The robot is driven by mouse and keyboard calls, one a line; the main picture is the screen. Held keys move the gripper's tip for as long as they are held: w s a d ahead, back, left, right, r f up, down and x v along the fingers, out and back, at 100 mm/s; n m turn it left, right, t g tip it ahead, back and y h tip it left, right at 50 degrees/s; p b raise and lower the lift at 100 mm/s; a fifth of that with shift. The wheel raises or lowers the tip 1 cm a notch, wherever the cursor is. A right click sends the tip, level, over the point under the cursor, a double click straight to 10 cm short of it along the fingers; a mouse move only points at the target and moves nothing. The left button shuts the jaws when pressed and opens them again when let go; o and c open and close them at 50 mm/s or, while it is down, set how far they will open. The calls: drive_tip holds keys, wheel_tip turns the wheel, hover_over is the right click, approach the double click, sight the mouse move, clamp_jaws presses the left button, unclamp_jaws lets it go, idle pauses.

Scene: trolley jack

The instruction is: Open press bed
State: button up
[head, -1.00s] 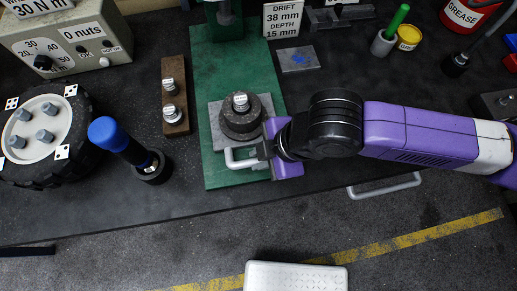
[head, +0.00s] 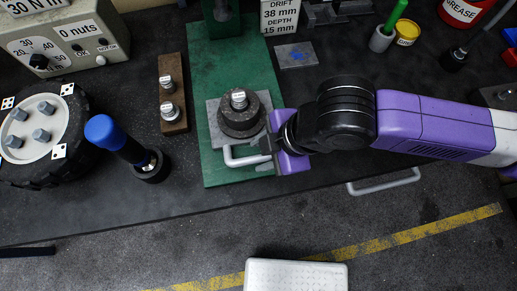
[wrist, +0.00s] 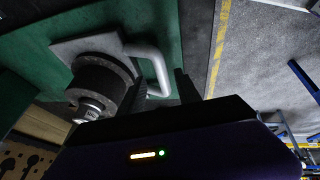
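The press bed is a grey sliding plate (head: 216,137) on the green press base (head: 258,67). A dark round hub with a bright stud (head: 240,113) stands on it. A pale U-shaped handle (head: 232,158) sticks out from the plate's front edge; it also shows in the wrist view (wrist: 158,62). My gripper (head: 270,150) is at the right end of the handle. In the wrist view my gripper's dark fingers (wrist: 160,88) are apart, with the handle's bar between them. I see gaps beside the bar; contact is unclear.
A blue-topped tool (head: 118,143) and a wheel (head: 38,135) stand left of the press. A wooden block with studs (head: 172,95) is nearer it. A drift and depth sign (head: 281,17) stands behind. The floor in front is open, with a white ridged tray (head: 296,275).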

drive_tip(key=v, duration=0.5)
drive_tip(key=shift+d+r+b, duration=0.15)
drive_tip(key=shift+r+b, duration=0.15)
